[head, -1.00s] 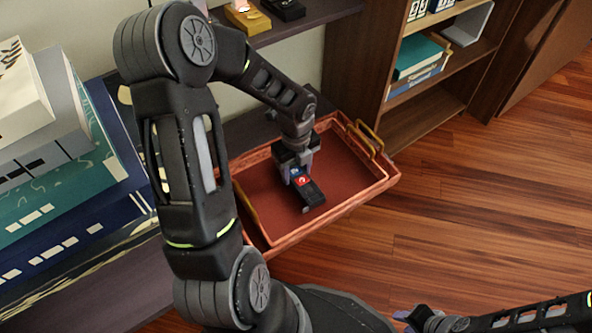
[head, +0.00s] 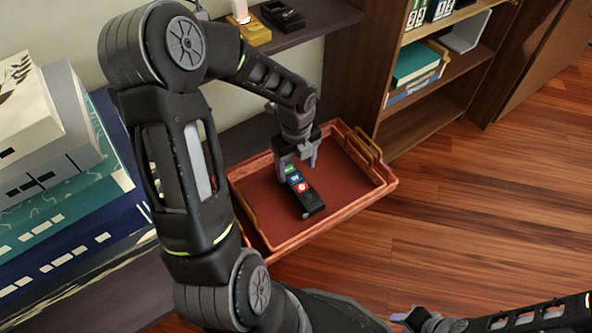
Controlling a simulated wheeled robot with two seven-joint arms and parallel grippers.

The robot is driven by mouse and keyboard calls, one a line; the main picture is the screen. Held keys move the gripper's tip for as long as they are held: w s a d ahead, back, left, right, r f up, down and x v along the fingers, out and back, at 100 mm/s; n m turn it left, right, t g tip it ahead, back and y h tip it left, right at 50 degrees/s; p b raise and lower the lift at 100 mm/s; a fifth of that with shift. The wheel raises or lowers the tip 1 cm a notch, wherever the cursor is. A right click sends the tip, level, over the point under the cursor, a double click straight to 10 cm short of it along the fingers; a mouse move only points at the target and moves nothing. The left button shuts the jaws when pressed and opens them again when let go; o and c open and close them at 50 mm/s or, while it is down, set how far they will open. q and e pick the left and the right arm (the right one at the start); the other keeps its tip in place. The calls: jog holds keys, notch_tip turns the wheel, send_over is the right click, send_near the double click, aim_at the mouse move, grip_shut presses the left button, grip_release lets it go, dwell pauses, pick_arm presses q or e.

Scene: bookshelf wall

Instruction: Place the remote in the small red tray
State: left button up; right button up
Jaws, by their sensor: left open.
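The remote (head: 307,195) is a dark slim block with green, blue and red buttons. It lies in the red tray (head: 345,203), on the tray's floor. The tray has raised wooden-red rims and gold handles. My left gripper (head: 297,171) is open just above the far end of the remote, with its fingers pointing down and apart. Part of the tray's left side is hidden behind my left arm. My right gripper (head: 405,318) shows only in part at the bottom edge, and its jaws are not clear.
Stacked large books (head: 60,190) stand at the left. A dark shelf (head: 305,22) behind carries a gold item and a black item (head: 283,15). A brown bookcase (head: 425,105) stands at the right. The wooden floor at right is clear.

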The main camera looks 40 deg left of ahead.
aim_at(296, 179)
pick_arm(q)
notch_tip(296, 179, up, 7)
jog(key=p, duration=0.2)
jog(key=shift+f, duration=0.1)
dwell(0.5)
